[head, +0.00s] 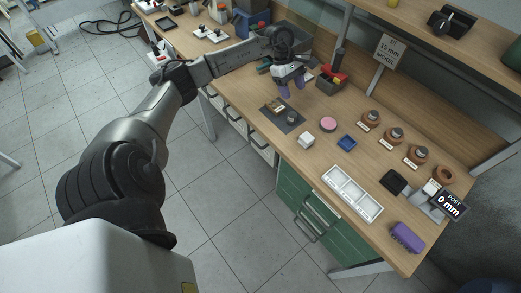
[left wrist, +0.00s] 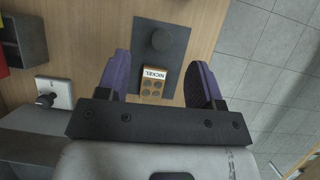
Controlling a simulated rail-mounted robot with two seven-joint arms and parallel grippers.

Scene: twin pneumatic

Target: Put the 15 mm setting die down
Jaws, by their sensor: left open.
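My left gripper (head: 290,87), with purple fingers, is open and empty above the dark mat (head: 292,126) on the bench. In the left wrist view the open fingers (left wrist: 160,65) stand wide apart, with the mat (left wrist: 181,30) beneath. A small dark round piece (head: 291,117) sits on the mat, apart from the fingers; it also shows in the left wrist view (left wrist: 161,40). It looks like a setting die, but its size cannot be read. Beside it lies a wooden block labelled NICKEL (left wrist: 153,82), with several round spots. My right gripper is out of view.
Several brown round holders (head: 393,136) line the bench's right side; the nearest (head: 443,175) looks empty. A display (head: 449,204) reads POST 0 mm.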

